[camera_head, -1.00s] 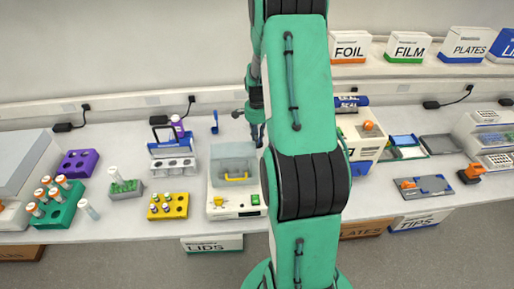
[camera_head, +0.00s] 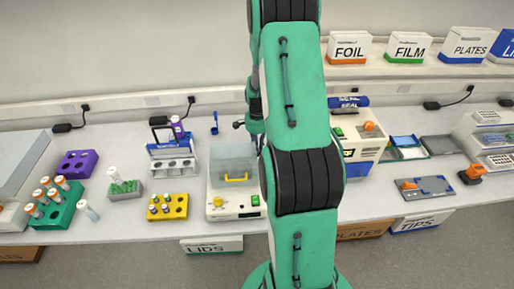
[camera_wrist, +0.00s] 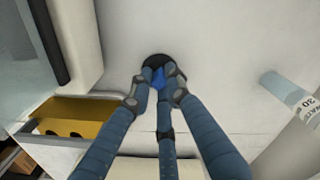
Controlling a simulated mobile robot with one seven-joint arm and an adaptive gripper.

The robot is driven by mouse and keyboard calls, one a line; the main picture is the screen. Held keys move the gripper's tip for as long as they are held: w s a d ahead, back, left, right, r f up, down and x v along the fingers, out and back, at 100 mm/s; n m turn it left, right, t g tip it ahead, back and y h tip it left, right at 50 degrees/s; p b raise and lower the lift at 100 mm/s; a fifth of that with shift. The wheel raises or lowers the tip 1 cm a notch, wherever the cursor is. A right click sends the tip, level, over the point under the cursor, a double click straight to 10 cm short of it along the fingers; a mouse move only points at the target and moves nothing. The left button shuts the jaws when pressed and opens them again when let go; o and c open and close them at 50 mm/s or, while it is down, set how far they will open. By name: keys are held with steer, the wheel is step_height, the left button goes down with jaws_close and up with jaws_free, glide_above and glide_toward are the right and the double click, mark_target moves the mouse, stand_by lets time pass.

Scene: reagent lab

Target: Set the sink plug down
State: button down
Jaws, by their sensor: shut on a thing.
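In the wrist view, the sink plug shows as a black disc (camera_wrist: 154,61) with a blue part (camera_wrist: 158,79) between my fingertips. My gripper (camera_wrist: 160,82) has its blue fingers drawn together around this blue part. The disc lies just beyond the fingertips against a pale surface; I cannot tell if it touches that surface.
A labelled cylinder (camera_wrist: 288,98) is at right in the wrist view; a yellow box (camera_wrist: 75,118) is at left. In the head view, a clear-lidded device (camera_head: 234,190) stands left of my arm, and a white-and-blue machine (camera_head: 358,140) right of it.

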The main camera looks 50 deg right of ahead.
steer(key=shift+f, duration=0.1)
steer(key=c, duration=1.6)
jaws_free()
steer(key=shift+c, duration=0.2)
step_height(320, 180, up, 12)
steer(key=p, duration=0.1)
